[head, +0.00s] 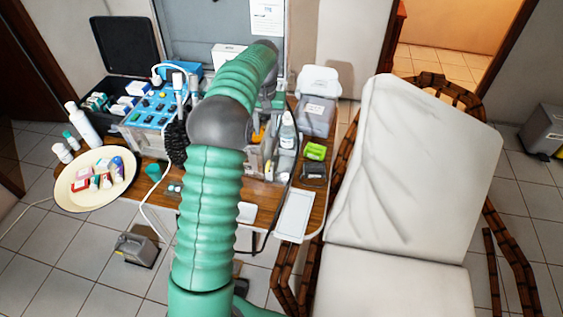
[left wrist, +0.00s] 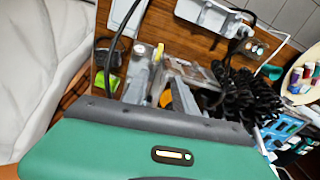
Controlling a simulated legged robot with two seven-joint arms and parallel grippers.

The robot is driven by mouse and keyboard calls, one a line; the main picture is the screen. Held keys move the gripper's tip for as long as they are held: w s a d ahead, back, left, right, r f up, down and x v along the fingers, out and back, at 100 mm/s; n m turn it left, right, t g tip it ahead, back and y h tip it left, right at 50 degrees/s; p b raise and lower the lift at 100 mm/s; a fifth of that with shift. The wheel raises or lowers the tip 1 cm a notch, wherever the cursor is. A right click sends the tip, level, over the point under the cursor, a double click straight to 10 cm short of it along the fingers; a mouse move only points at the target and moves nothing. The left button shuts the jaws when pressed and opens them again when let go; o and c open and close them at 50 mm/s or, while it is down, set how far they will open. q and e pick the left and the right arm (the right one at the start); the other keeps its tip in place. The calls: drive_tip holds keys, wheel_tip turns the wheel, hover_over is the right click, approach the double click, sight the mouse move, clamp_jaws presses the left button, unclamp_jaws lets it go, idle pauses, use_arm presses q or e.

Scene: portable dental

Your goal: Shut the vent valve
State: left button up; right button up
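My left arm (head: 210,215) crosses the middle of the head view and hides part of the dental unit (head: 158,112); its gripper is mostly hidden there. In the left wrist view my left gripper (left wrist: 160,72) shows two grey fingers spread apart over the unit's clear-walled section. An orange part (left wrist: 166,98) shows between the fingers, near the palm; an orange part (head: 259,134) also shows beside the arm in the head view. I cannot tell whether it is the vent valve, or whether the fingers touch it. No vent valve is clearly identifiable. My right gripper is not in view.
A black coiled hose (left wrist: 245,100) lies beside the unit. A bottle (head: 287,131) and a green box (head: 315,151) stand right of the arm. A white tablet-like panel (head: 294,215) lies at the table's front edge. The padded chair (head: 405,170) fills the right side.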

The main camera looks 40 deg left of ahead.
use_arm(q)
drive_tip(key=d, duration=0.2)
approach(266, 169)
drive_tip(key=a, duration=0.2)
drive_tip(key=shift+h, duration=0.3)
drive_tip(key=f, duration=0.2)
drive_tip(key=d+f, duration=0.1)
drive_tip(key=f, duration=0.2)
drive_tip(key=f+b, duration=0.1)
drive_tip(key=f, duration=0.2)
drive_tip(key=shift+w+d, duration=0.25)
drive_tip(key=shift+d, duration=0.15)
drive_tip(key=shift+a+f, duration=0.2)
drive_tip(key=shift+a, duration=0.2)
drive_tip(key=shift+c, duration=0.7)
drive_tip(key=shift+d+r, duration=0.15)
drive_tip(key=c, duration=0.5)
drive_tip(key=shift+d, duration=0.3)
clamp_jaws()
drive_tip(key=shift+s+a+r+m+p, duration=0.1)
drive_tip(key=shift+a+r+m+p, duration=0.1)
drive_tip(key=shift+m+p, duration=0.25)
drive_tip(key=shift+a+m, duration=0.1)
drive_tip(key=shift+m, duration=0.15)
drive_tip(key=shift+f, duration=0.15)
drive_tip(key=o, duration=0.6)
unclamp_jaws()
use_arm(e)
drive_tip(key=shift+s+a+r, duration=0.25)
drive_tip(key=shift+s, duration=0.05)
